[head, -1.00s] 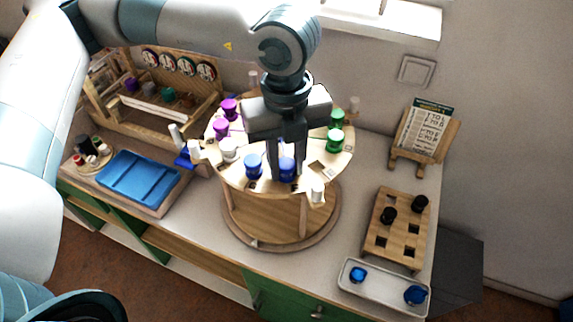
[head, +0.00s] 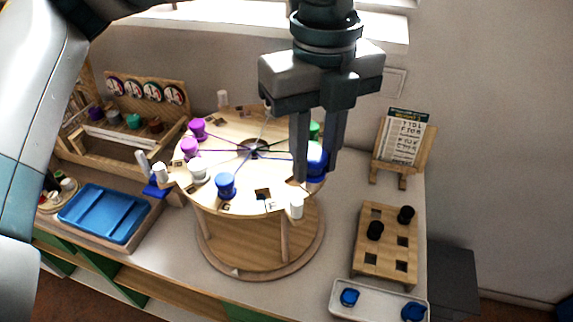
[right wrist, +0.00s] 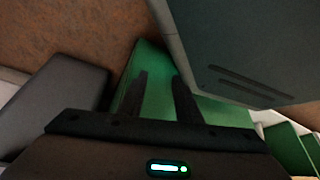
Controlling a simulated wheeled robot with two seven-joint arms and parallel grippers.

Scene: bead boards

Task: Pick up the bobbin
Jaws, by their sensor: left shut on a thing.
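A round wooden stand (head: 240,205) carries several coloured bobbins around its rim, with threads running to its centre. My left gripper (head: 316,175) is shut on a blue bobbin (head: 318,160) and holds it above the right side of the stand; the fingers partly hide it. An empty square hole (head: 263,194) shows at the front of the rim. Another blue bobbin (head: 225,186) sits left of that hole, then a white one (head: 197,169) and two purple ones (head: 190,148). A green bobbin (head: 314,129) is partly hidden behind the gripper. My right gripper (right wrist: 159,78) is open and empty, away from the stand.
A wooden block with square holes (head: 374,267) and two black pegs stands at the right. A white tray (head: 380,302) with blue pieces lies before it. A card on an easel (head: 402,138) is behind. A blue tray (head: 103,214) and wooden rack are at the left.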

